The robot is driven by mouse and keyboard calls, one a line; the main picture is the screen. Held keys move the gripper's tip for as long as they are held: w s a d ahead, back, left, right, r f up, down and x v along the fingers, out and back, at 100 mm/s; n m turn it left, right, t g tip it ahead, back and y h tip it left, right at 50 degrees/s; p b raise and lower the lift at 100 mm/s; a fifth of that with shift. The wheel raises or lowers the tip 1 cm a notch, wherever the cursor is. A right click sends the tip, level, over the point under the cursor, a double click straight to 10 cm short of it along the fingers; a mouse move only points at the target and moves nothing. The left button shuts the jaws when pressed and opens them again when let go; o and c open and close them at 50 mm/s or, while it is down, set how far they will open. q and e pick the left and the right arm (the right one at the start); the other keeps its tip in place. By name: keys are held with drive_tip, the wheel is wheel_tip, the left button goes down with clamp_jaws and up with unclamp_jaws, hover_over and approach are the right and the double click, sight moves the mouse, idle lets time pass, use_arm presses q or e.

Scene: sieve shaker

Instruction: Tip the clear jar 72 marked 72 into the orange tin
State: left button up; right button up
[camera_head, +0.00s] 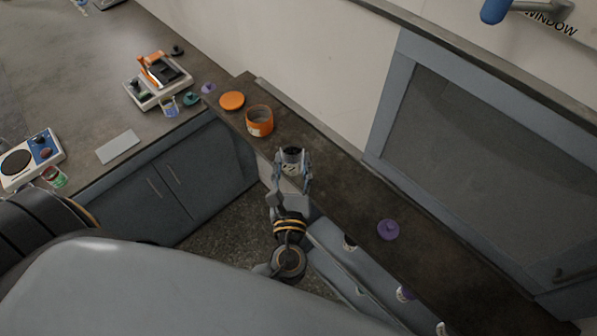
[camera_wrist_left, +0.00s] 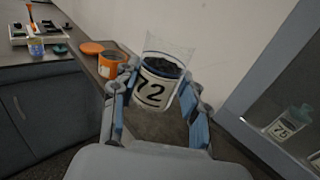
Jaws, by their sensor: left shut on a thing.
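The clear jar 72 (camera_wrist_left: 160,84) has a white label marked 72 and dark contents. It is uncapped and close to upright in my left gripper, and it also shows in the head view (camera_head: 292,158). My left gripper (camera_head: 291,172) is shut on the jar, with a finger on each side of it, over the dark counter. The orange tin (camera_head: 259,121) stands open on the counter, beyond and to the left of the jar, apart from it. It also shows in the left wrist view (camera_wrist_left: 110,65). My right gripper is not in view.
An orange lid (camera_head: 232,100) lies left of the tin. A purple lid (camera_head: 388,229) lies on the counter at right. An open drawer (camera_head: 340,265) holds several jars. A grey-framed window (camera_head: 470,140) borders the counter. An orange-and-white device (camera_head: 157,80) stands on the left bench.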

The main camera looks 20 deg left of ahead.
use_arm(q)
drive_tip(key=shift+w+a, duration=0.85)
drive_tip(key=shift+a, duration=0.3)
drive_tip(key=w+a+f+m+t+h+b, duration=0.2)
drive_tip(key=w+a+m+h+b, duration=0.3)
drive_tip(key=a+m+b, duration=0.6)
drive_tip(key=w+a+f+m+t+h+b, duration=0.2)
drive_tip(key=w+a+m+b, duration=0.8)
drive_tip(key=m+b, duration=0.6)
drive_tip(key=a+m+t+h, duration=0.1)
drive_tip(key=h, duration=0.1)
drive_tip(key=shift+f+h, duration=0.3)
drive_tip(key=shift+h, duration=0.1)
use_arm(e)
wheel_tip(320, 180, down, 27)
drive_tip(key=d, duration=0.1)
